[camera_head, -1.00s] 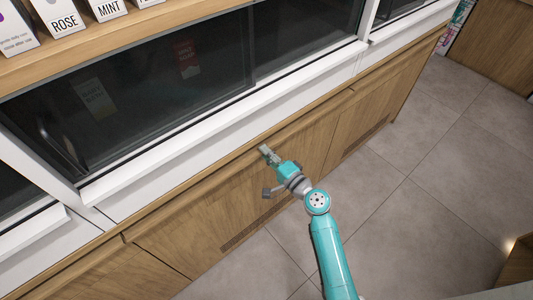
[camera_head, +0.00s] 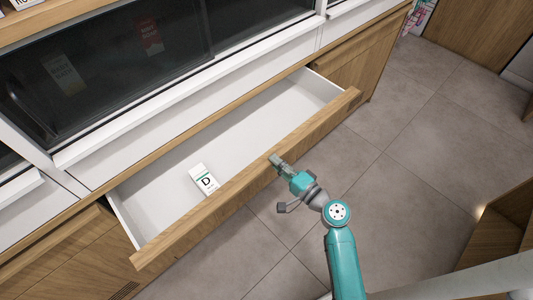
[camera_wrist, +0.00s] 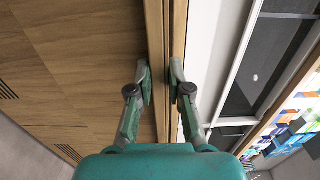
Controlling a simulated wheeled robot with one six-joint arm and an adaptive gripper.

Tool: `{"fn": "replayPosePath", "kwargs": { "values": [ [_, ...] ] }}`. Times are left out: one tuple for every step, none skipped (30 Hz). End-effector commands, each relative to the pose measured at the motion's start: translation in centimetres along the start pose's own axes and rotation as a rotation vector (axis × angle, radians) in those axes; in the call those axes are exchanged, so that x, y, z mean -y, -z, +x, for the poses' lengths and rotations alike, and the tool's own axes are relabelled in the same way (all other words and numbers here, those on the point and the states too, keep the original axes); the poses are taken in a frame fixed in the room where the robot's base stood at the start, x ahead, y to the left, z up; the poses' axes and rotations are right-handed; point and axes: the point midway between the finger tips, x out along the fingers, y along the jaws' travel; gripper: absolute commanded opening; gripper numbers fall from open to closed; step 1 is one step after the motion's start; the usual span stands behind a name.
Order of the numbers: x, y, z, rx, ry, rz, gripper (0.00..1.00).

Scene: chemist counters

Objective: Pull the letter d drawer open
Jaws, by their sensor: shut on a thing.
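The drawer (camera_head: 265,110) stands well open from the wooden counter in the head view, its white inside showing. A small white box marked with the letter D (camera_head: 203,179) lies in it, towards the left front. My gripper (camera_head: 278,162) is shut on the top edge of the drawer's wooden front (camera_head: 230,192), right of its middle. In the wrist view, my gripper's two fingers (camera_wrist: 159,85) stand on either side of the wooden front's edge (camera_wrist: 165,40).
A dark glass cabinet with a white frame (camera_head: 110,150) is above and behind the drawer. Grey tiled floor (camera_head: 430,150) is free to the right. A wooden piece of furniture (camera_head: 505,225) stands at the lower right.

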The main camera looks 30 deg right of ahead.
Motion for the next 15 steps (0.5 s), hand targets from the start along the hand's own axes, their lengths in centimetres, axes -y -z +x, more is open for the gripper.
{"fn": "replayPosePath", "kwargs": {
  "values": [
    [-0.2,0.1,-0.7,-0.003,-0.003,0.001,0.0],
    [-0.1,0.1,-1.0,-0.003,-0.003,0.001,0.0],
    [-0.2,0.0,-1.4,-0.003,-0.004,0.001,0.0],
    [-0.2,0.0,-1.6,-0.002,-0.004,0.002,0.0],
    [-0.2,0.0,-1.8,-0.002,-0.004,0.002,0.0],
    [-0.2,0.0,-2.0,-0.001,-0.004,0.002,0.0],
    [-0.2,0.0,-2.2,-0.001,-0.003,0.001,0.0],
    [-0.2,0.0,-2.3,-0.001,-0.003,0.001,0.0],
    [-0.1,0.0,-2.4,-0.001,-0.003,0.001,0.0],
    [-0.1,0.0,-2.4,-0.001,-0.003,0.001,0.0],
    [-0.1,0.0,-2.4,-0.001,-0.003,0.001,0.0],
    [-0.1,0.0,-2.5,0.0,-0.003,0.001,0.0],
    [-0.1,0.0,-2.5,0.0,-0.003,0.001,0.0],
    [-0.1,0.0,-2.5,0.0,-0.003,0.001,0.0],
    [-0.1,0.0,-2.5,0.0,-0.003,0.001,0.0]
  ]
}}
